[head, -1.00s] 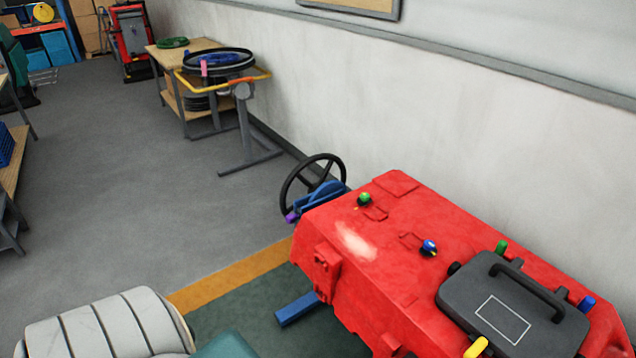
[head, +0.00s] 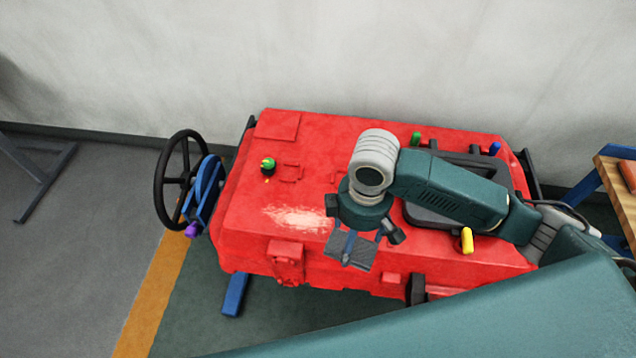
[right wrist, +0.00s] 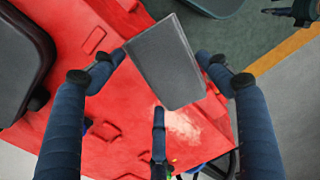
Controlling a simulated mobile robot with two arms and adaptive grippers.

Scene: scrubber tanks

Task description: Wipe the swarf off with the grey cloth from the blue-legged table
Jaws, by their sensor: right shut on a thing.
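The red tank (head: 340,150) stands against the wall. A pale patch of swarf (head: 296,217) lies on its top, left of my right gripper; the patch also shows in the right wrist view (right wrist: 183,127). My right gripper (head: 352,246) is shut on the grey cloth (head: 347,256), just above or at the tank's front edge; contact cannot be told. The cloth hangs between the fingers in the right wrist view (right wrist: 168,65). A dark part like my left gripper (right wrist: 293,11) shows at that view's top right corner, its fingers unclear. The blue-legged table (head: 617,203) is at the right edge, partly cut off.
A black handwheel (head: 176,180) juts from the tank's left end. A green knob (head: 268,166) stands behind the swarf. A black lid (head: 428,216) with a yellow clamp (head: 467,240) is partly behind my right arm.

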